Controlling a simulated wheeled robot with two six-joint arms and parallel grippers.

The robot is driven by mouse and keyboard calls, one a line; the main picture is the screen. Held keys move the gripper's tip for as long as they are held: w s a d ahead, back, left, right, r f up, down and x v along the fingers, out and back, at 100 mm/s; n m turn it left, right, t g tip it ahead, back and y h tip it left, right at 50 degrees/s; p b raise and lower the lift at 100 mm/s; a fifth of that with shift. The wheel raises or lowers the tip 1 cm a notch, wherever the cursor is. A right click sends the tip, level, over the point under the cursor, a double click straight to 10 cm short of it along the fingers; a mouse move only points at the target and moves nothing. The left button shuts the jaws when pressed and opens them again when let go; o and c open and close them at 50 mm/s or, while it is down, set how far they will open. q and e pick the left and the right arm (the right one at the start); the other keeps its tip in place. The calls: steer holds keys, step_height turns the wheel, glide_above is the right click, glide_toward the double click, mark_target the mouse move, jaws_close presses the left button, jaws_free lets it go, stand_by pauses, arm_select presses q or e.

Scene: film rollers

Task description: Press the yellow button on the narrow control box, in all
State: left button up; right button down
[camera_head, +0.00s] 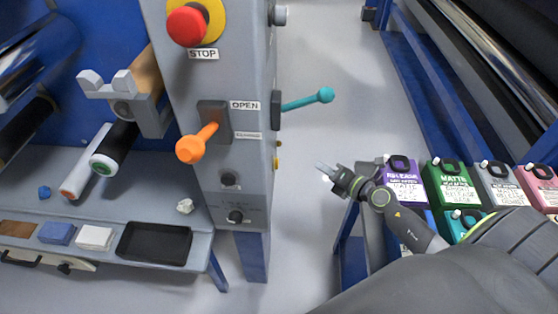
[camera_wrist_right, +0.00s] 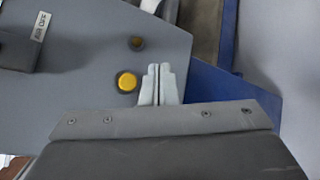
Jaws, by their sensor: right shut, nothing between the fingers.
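The narrow control box (camera_head: 222,108) is a tall grey cabinet in the middle of the head view. On its right side a yellow button (camera_head: 277,163) shows edge-on. In the right wrist view the yellow button (camera_wrist_right: 126,82) is round and sits on the grey side panel (camera_wrist_right: 75,100), left of my right gripper's fingertips. My right gripper (camera_head: 324,171) is shut and empty, apart from the box, to the right of it; its closed fingers also show in the right wrist view (camera_wrist_right: 158,84). My left gripper is not in view.
On the box are a red stop knob (camera_head: 187,26), an orange lever (camera_head: 197,143) and a teal lever (camera_head: 308,99) jutting right. A smaller dark-yellow knob (camera_wrist_right: 137,43) sits near the button. Colored canisters (camera_head: 402,181) stand at right. Floor between is clear.

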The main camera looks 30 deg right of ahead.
mark_target(277, 163)
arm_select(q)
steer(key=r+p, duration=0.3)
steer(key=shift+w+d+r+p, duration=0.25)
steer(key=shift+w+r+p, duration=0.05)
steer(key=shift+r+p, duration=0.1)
arm_select(e)
steer(key=w+a, duration=0.4)
steer(key=a, duration=0.3)
steer(key=shift+w+a, duration=0.2)
steer(key=shift+w, duration=0.2)
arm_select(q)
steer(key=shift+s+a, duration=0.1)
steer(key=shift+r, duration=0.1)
arm_select(e)
steer(key=shift+a, duration=0.1)
stand_by(1.0)
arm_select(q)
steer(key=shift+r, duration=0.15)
arm_select(e)
steer(key=shift+w+a, duration=0.2)
steer(key=shift+a, duration=0.1)
